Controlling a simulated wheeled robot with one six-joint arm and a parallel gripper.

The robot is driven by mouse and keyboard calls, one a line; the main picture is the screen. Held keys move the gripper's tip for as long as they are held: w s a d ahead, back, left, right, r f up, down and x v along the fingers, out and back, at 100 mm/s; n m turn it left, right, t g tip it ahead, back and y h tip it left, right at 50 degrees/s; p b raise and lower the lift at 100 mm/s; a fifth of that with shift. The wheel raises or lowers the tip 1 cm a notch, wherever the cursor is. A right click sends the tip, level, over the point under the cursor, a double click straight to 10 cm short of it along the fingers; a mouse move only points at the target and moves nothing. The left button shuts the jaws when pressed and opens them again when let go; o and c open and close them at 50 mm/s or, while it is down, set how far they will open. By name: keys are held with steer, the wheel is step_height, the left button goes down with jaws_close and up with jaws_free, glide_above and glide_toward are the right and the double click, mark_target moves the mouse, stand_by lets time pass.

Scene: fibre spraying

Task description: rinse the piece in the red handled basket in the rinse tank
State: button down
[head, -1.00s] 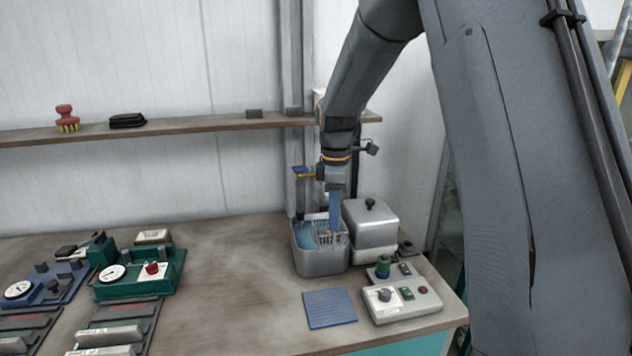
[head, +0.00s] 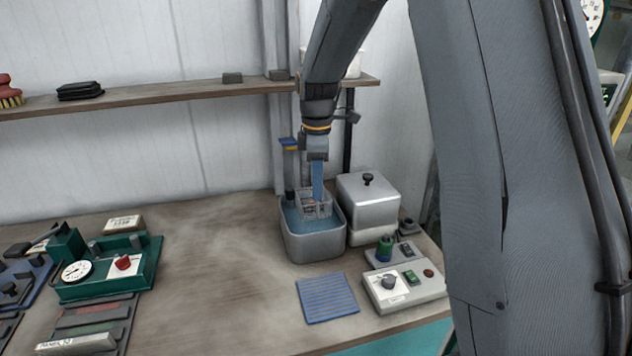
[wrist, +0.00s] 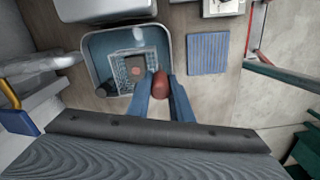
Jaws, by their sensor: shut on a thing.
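The rinse tank (head: 314,248) is a grey open tub of blue water at the back right of the bench. A wire basket (head: 304,208) is inside its rim, towards the back, and looks partly in the water; its exact depth is unclear. In the wrist view the basket (wrist: 122,76) holds a dark square piece (wrist: 137,60) with a reddish spot. My gripper (wrist: 161,84) has its blue fingers shut on the basket's red handle (wrist: 160,88). In the head view my gripper (head: 317,196) points down over the tank, and the fingers hide the handle.
A lidded metal box (head: 368,205) stands close to the tank's right. A blue ribbed mat (head: 327,298) lies in front, beside a control box (head: 404,288). A blue-topped post (head: 289,165) rises behind the tank.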

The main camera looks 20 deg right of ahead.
mark_target(317, 219)
steer(key=shift+f+b, duration=1.95)
steer(key=shift+f, duration=3.25)
